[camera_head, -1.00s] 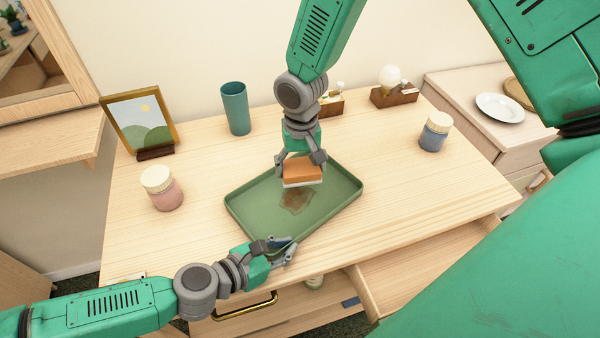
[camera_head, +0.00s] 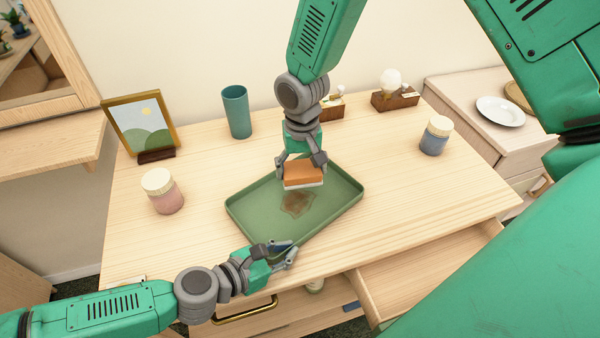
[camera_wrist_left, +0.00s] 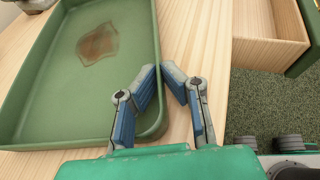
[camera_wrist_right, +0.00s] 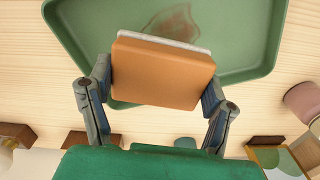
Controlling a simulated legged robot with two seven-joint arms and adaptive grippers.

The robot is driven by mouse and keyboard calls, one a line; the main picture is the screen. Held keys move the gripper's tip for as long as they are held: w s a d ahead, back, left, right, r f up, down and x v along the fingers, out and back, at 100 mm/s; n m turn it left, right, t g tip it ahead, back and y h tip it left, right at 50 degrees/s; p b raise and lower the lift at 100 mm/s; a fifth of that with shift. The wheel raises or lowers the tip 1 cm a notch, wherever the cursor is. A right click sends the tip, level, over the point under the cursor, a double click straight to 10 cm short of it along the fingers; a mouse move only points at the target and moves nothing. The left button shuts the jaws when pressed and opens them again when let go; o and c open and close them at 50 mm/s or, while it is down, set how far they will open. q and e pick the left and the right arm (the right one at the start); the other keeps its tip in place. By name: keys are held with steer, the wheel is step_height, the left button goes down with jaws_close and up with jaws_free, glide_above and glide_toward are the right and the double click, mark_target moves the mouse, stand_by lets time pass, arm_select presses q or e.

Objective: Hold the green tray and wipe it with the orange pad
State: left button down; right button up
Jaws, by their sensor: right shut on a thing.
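The green tray (camera_head: 335,213) lies on the wooden table near its front edge, with a brown stain (camera_head: 297,203) on its floor. My right gripper (camera_head: 301,168) is shut on the orange pad (camera_head: 303,175) by its sides, above the tray's far part and behind the stain. The pad's pale underside faces down; whether it touches the tray I cannot tell. My left gripper (camera_head: 284,250) is at the tray's near corner. In the left wrist view its fingers (camera_wrist_left: 163,85) stand apart, one over the tray and one outside the rim (camera_wrist_left: 157,60).
A pink jar (camera_head: 163,192), a picture frame (camera_head: 141,125) and a teal cup (camera_head: 236,112) stand left and behind. A blue jar (camera_head: 435,136) stands right. Small wooden holders (camera_head: 395,98) are at the back. An open drawer (camera_head: 425,275) juts out at the front right.

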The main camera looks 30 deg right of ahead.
mark_target(302, 197)
steer(key=shift+f, duration=3.7)
steer(key=shift+s+a+f, duration=0.1)
steer(key=shift+a+f, duration=0.15)
steer(key=shift+a, duration=0.4)
steer(key=shift+c, duration=0.5)
steer(key=shift+s+a, duration=0.15)
steer(key=shift+a, duration=1)
steer(key=shift+w+d, duration=0.15)
steer(key=shift+d, duration=0.75)
steer(key=shift+w+d, duration=0.1)
steer(key=shift+d, duration=0.75)
steer(key=shift+d+r, duration=0.1)
steer(key=shift+r, duration=3.95)
steer(key=shift+f, duration=0.2)
